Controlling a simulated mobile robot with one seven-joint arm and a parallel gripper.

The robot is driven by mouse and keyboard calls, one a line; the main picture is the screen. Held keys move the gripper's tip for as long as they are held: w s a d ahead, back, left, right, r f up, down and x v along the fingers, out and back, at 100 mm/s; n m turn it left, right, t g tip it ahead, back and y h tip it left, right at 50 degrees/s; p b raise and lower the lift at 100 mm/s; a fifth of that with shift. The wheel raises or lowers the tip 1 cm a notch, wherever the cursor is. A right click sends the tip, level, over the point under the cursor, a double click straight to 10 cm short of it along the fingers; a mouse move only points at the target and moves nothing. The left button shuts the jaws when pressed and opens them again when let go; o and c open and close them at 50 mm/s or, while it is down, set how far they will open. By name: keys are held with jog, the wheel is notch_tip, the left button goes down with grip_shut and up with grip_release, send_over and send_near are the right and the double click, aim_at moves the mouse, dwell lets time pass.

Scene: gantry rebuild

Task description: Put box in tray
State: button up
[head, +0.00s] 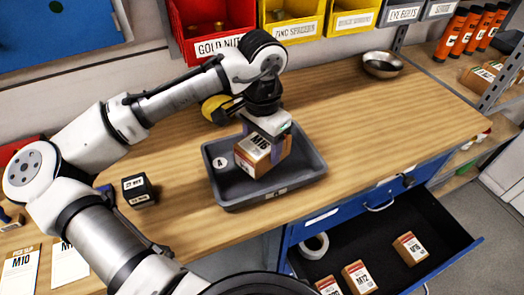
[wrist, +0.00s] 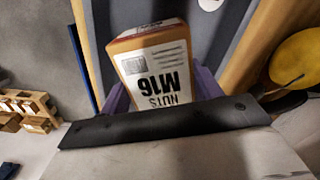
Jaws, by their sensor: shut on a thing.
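The box (head: 259,157) is a brown carton with a white label reading M16, and it also shows in the wrist view (wrist: 155,68) with "NUTS M16" on it. My gripper (head: 265,145) is shut on the box, with purple fingers on either side of it (wrist: 160,92). The tray (head: 310,180) is dark grey with raised walls and a round label "A", on the wooden bench. The box is over the inside of the tray in the head view. I cannot tell whether it touches the tray floor.
A small black cube (head: 138,191) stands left of the tray. A metal bowl (head: 382,65) is at the back right. A yellow object (head: 217,108) lies behind the tray. An open drawer (head: 400,225) with several boxes juts out below the bench. The bench right of the tray is clear.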

aim_at(262, 141)
jog(key=shift+f, duration=1.65)
jog(key=shift+f, duration=0.1)
jog(key=shift+f, duration=0.15)
jog(key=o, duration=1.3)
notch_tip(262, 141, up, 12)
jog(key=shift+r+b, duration=0.25)
jog(key=shift+b, duration=0.2)
